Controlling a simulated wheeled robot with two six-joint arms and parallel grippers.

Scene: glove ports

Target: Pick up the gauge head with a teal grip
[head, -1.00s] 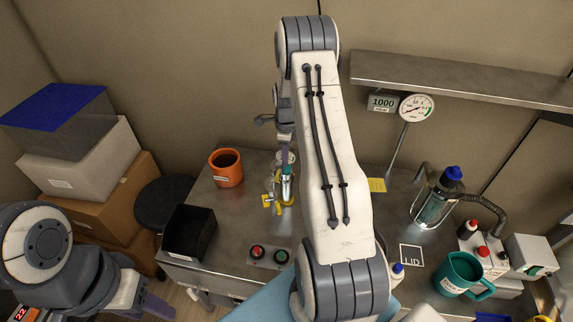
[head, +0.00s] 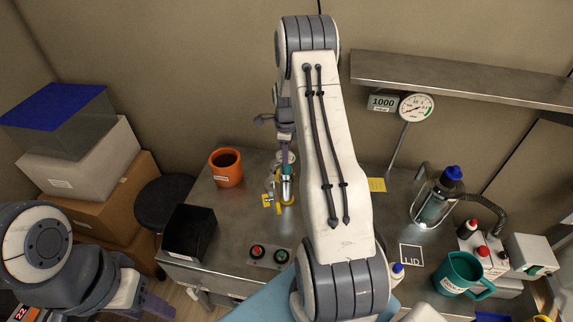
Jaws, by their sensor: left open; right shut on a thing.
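My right gripper (head: 287,168) points down over the back middle of the metal table. It is shut on a slim silvery piece with a trace of teal (head: 288,176), which looks like the gauge head with the teal grip. The gripper hides much of this piece. Its lower end is by a yellow part (head: 286,195) on the table; I cannot tell whether it is clear of it. My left gripper (head: 152,306) is open and empty at the lower left, away from the table top.
An orange mug (head: 227,168) and a black bin (head: 190,233) stand to the left of my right gripper. A button box (head: 270,256) is in front. A glass vessel (head: 436,207), a teal jug (head: 461,276) and a dial gauge (head: 416,108) are at right. My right arm hides the table's middle.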

